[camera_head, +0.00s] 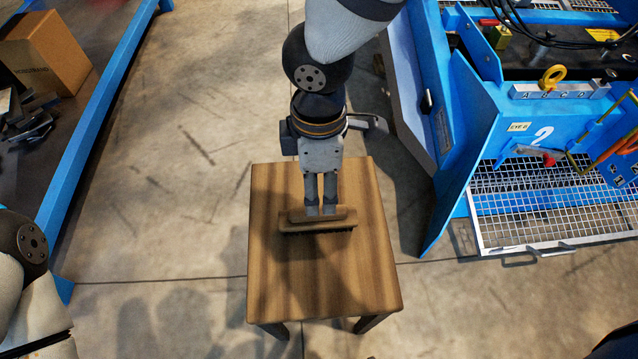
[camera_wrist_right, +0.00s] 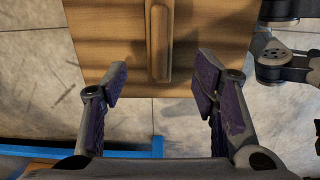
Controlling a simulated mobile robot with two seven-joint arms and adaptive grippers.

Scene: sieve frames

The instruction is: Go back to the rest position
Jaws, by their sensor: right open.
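My right gripper (camera_head: 321,208) comes down from the top of the head view over a small wooden stool (camera_head: 325,275). A wooden brush-like piece (camera_head: 318,226) lies on the stool top, just by the fingertips. In the right wrist view the two fingers of the right gripper (camera_wrist_right: 161,82) stand wide apart with nothing between them. The wooden handle (camera_wrist_right: 159,45) of the piece lies ahead of the gap, apart from both pads. Only links of my left arm (camera_head: 32,290) show, at the lower left; its gripper is out of view.
A blue-edged bench (camera_head: 105,115) with a cardboard box (camera_head: 45,62) stands at the left. A blue machine with a wire-mesh tray (camera_head: 545,205) stands at the right. Bare concrete floor lies around the stool. Grey jointed parts at the wrist view's right edge are unclear.

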